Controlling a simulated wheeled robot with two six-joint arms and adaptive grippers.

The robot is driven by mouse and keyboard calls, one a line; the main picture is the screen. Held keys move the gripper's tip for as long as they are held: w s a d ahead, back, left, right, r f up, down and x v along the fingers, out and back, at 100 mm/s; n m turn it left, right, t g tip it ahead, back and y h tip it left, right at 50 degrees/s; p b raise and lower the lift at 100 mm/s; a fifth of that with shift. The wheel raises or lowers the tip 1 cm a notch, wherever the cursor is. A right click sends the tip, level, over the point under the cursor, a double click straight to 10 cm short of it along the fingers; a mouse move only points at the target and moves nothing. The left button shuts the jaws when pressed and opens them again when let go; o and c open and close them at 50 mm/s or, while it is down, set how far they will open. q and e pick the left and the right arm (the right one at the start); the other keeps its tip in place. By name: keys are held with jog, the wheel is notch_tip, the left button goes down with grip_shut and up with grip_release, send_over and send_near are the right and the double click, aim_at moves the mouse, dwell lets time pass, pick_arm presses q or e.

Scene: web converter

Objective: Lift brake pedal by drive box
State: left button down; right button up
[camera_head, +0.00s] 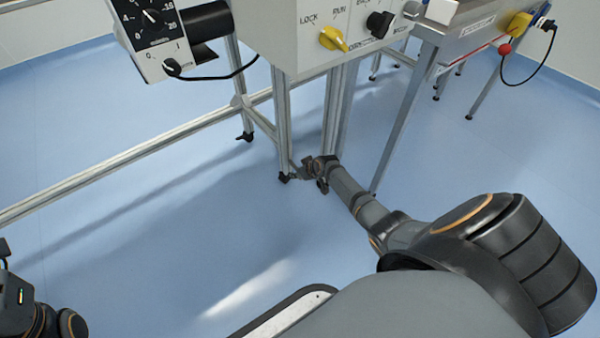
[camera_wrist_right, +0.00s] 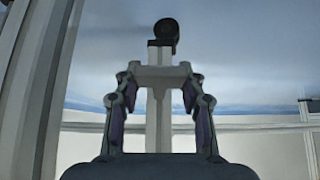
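My right gripper (camera_head: 310,168) is low near the floor, beside the foot of a metal frame leg under a pale control box (camera_head: 310,50). In the right wrist view its two fingers stand apart, making the gripper (camera_wrist_right: 160,78) look open. A pale bar (camera_wrist_right: 160,72) spans the gap at the fingertips; I cannot tell whether they touch it. A dark round caster (camera_wrist_right: 166,32) shows beyond. I cannot single out the brake pedal; my gripper may hide it. Part of my left arm (camera_head: 35,315) shows at the lower left, with its gripper's state unclear.
A white dial unit (camera_head: 150,30) hangs at the upper left with a black cable. Metal legs and a long low rail (camera_head: 120,158) stand around the right gripper. A table with a red knob (camera_head: 505,48) is at the upper right.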

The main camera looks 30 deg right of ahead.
jog(key=o, duration=0.5)
jog(key=shift+w+r, duration=0.1)
jog(key=shift+r, duration=0.15)
jog(key=shift+c, duration=0.2)
jog(key=shift+f, duration=0.1)
jog(key=v, duration=1.2)
